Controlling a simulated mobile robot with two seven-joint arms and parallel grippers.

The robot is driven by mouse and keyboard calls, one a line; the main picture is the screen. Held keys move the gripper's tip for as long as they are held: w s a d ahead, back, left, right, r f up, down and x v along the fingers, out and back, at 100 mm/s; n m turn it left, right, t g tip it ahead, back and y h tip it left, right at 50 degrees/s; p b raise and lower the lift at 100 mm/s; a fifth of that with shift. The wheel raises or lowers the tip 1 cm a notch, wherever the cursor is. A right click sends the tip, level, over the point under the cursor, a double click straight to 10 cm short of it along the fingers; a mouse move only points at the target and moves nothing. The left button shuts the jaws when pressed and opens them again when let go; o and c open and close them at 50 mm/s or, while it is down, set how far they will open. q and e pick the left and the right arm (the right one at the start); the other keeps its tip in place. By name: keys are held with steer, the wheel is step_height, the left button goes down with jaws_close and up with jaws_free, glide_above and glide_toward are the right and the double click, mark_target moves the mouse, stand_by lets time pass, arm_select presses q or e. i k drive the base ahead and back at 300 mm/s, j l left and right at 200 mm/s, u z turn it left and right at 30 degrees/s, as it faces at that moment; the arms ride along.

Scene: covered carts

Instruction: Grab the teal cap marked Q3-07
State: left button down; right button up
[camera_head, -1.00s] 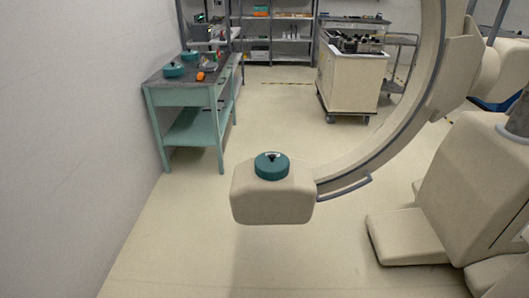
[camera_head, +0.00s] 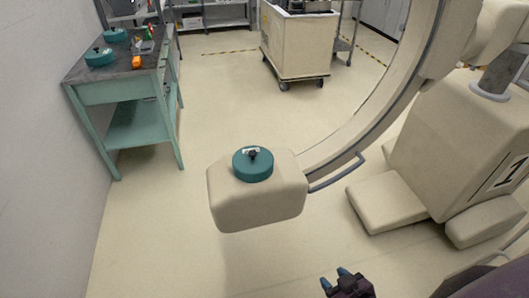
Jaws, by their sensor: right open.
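A round teal cap (camera_head: 253,168) with a dark knob and a small pale label lies on the beige block at the lower end of the C-shaped arm. Two more teal caps, a nearer one (camera_head: 100,58) and a farther one (camera_head: 115,36), lie on the green workbench at the left. The markings are too small to read, so I cannot tell which cap is Q3-07. My right gripper (camera_head: 334,277) is at the bottom edge, open and empty, below and right of the cap on the block. My left gripper is not in view.
The beige block (camera_head: 255,208) joins the large curved arm (camera_head: 350,135), which has a side handle. Its bulky base (camera_head: 455,150) stands at the right. The green workbench (camera_head: 130,90) stands along the left wall. A wheeled cart (camera_head: 295,45) is behind. Floor between is clear.

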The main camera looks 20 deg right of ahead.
mark_target(252, 164)
steer(key=i+j+z, duration=0.35)
steer(key=j, duration=0.2)
steer(key=i+j+z, duration=0.4)
steer(key=j, duration=0.25)
steer(key=j+z, duration=0.2)
steer(key=j, duration=0.15)
steer(key=i, duration=0.05)
